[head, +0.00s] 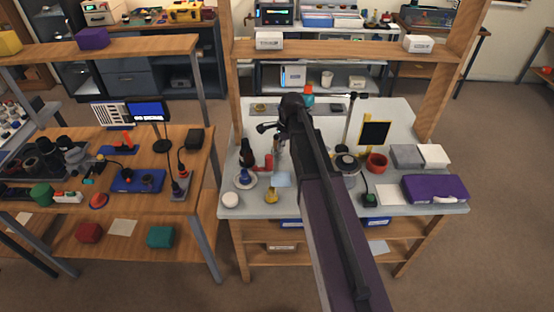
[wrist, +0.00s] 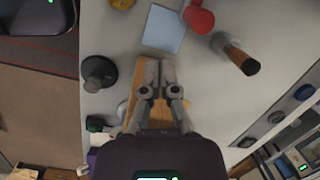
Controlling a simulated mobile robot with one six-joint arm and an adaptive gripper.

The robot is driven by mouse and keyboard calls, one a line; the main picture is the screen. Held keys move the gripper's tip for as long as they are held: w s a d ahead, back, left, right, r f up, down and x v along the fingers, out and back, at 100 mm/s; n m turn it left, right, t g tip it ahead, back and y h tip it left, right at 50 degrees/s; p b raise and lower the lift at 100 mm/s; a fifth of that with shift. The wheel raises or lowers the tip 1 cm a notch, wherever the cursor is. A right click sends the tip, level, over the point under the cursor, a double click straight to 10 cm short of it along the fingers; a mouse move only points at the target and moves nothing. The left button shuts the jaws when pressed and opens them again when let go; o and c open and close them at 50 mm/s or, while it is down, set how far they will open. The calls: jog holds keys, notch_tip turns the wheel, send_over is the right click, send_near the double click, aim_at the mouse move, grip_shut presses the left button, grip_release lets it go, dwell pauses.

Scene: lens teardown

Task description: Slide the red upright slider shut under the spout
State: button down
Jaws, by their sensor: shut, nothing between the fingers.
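A red part (head: 268,160) stands on the pale bench in the head view, close to a dark bottle. A red rounded piece (wrist: 198,18) also shows at the top of the wrist view, beside a pale blue sheet (wrist: 165,28). I cannot tell whether this is the upright slider, and I cannot make out a spout. My gripper (wrist: 160,65) is shut and empty, its fingertips together, apart from the red piece. In the head view my gripper (head: 270,128) is over the bench, partly hidden by my arm.
A dark-and-brown cylinder (wrist: 238,55) and a round black object (wrist: 98,72) flank my fingers in the wrist view. A wooden shelf (head: 350,50) on posts crosses the bench. A black panel (head: 374,134) and a purple case (head: 434,189) stand at the right.

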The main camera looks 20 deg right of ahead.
jog(key=w+m, duration=0.1)
jog(key=w+d+m, duration=0.1)
jog(key=w+m, duration=0.1)
jog(key=w+d+m, duration=0.1)
jog(key=shift+w+d+f+y+b, duration=0.25)
jog(key=shift+w+f+y+b, duration=0.05)
jog(key=shift+w+f, duration=0.1)
jog(key=b+x, duration=0.9)
jog(key=x, duration=0.1)
jog(key=shift+b, duration=0.35)
dwell(0.3)
jog(key=shift+w, duration=0.2)
dwell(0.3)
